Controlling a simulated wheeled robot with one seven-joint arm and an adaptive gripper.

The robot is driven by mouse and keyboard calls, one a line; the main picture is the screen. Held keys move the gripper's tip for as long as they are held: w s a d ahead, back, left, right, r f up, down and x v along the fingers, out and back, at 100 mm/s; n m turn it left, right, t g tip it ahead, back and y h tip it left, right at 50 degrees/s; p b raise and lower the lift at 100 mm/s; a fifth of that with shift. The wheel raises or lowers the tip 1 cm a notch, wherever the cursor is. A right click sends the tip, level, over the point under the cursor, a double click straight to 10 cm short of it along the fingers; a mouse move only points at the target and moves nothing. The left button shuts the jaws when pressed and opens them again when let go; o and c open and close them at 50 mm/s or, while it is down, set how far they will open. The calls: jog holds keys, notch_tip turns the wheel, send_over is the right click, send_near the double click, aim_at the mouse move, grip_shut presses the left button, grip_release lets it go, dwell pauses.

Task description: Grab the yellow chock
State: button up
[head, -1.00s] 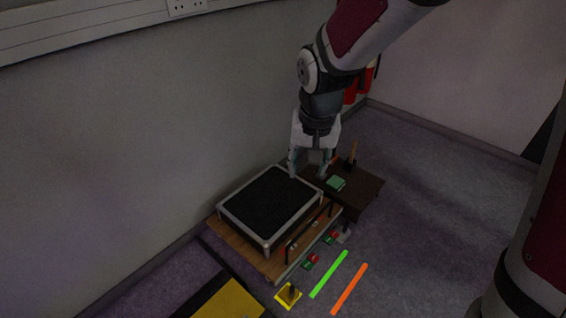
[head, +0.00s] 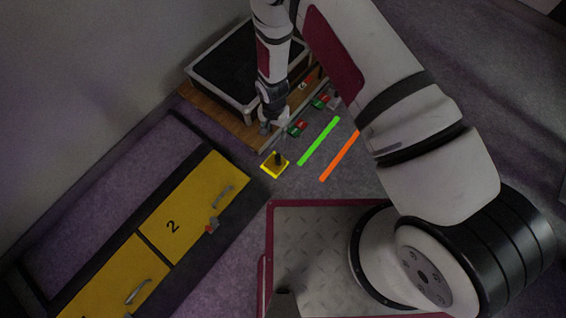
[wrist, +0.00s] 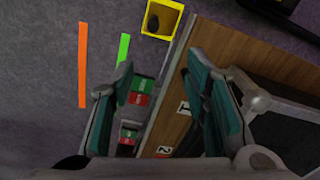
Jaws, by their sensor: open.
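The yellow chock (head: 269,169) is a small square yellow piece with a dark upright knob, lying on the floor by the near corner of the wooden board. In the wrist view the chock (wrist: 160,32) shows at the top, beyond my fingertips, its top edge cut off. My gripper (wrist: 160,80) is open with nothing between its two teal-lined fingers. In the head view my gripper (head: 270,126) points down over the board's edge, up the picture from the chock and apart from it; its fingers are small and partly hidden there.
Green (head: 319,141) and orange (head: 340,156) strips lie on the floor right of the chock. Red-and-green blocks (head: 298,128) sit along the wooden board (head: 218,114), which carries a black-topped tray (head: 236,62). A yellow-fronted drawer unit (head: 190,210) stands at lower left.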

jog(key=b, duration=0.4)
send_over(278, 156)
notch_tip(278, 156, down, 12)
jog(key=shift+f, duration=0.2)
jog(key=shift+f+b, duration=1.45)
jog(key=shift+f, duration=1.65)
grip_shut()
